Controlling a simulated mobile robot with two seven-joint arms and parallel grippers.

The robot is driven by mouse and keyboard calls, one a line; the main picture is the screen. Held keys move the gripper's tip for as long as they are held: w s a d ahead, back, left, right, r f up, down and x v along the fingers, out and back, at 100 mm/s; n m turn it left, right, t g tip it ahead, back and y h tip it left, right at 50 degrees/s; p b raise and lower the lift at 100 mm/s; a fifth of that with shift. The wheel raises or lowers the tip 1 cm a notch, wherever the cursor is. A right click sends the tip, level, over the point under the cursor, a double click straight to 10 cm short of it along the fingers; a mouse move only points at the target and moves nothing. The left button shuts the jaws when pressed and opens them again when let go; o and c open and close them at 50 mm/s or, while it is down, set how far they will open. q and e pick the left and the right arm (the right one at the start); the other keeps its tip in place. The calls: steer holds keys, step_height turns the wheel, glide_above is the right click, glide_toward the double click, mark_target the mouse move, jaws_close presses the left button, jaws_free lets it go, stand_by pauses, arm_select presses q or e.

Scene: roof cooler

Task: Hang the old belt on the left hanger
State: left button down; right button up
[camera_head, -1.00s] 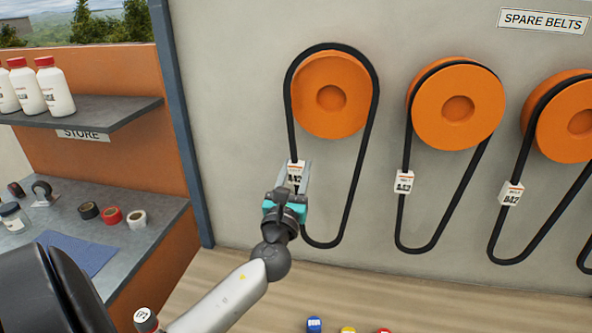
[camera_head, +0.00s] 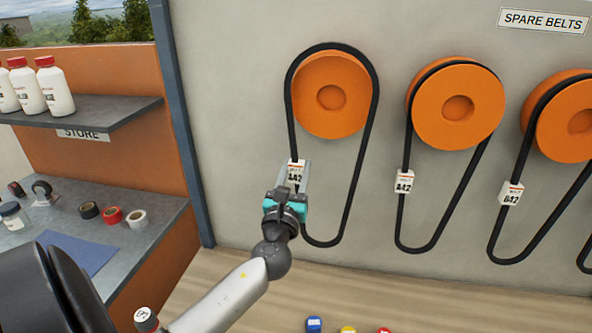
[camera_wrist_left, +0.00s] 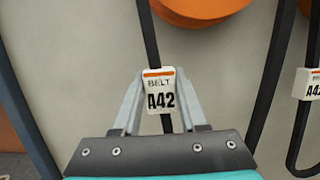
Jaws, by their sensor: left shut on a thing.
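A black belt (camera_head: 351,205) with a white tag reading A42 (camera_wrist_left: 160,92) loops over the leftmost orange round hanger (camera_head: 318,118) on the wall. The top of the loop runs over the hanger's upper rim and the rest hangs down below it. My left gripper (camera_head: 298,176) is shut on this belt at its tag, on the belt's left strand. In the left wrist view its two fingers (camera_wrist_left: 158,100) stand on either side of the tag. My right gripper is not in view.
Two more orange hangers (camera_head: 458,108) (camera_head: 572,120) with tagged belts are to the right, under a SPARE BELTS sign (camera_head: 542,20). A bench (camera_head: 150,215) with tape rolls and a shelf (camera_head: 110,112) with bottles stand at left. Coloured caps (camera_head: 314,325) show at the bottom edge.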

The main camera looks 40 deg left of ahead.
arm_select(q)
steer(key=shift+w, duration=0.1)
steer(key=shift+f+b+x, duration=0.15)
steer(key=shift+f+x, duration=0.05)
steer(key=shift+x, duration=0.6)
steer(key=shift+f+b+x, duration=0.15)
steer(key=shift+f+x, duration=0.05)
steer(key=shift+x, duration=0.65)
steer(key=shift+w+a+r, duration=0.1)
steer(key=shift+w+a, duration=0.15)
steer(key=shift+w, duration=0.05)
steer(key=shift+f+b, duration=0.55)
steer(key=shift+f, duration=0.05)
stand_by(0.8)
steer(key=shift+f+b, duration=0.3)
steer(key=shift+f, duration=0.15)
steer(key=shift+c, duration=1.8)
jaws_free()
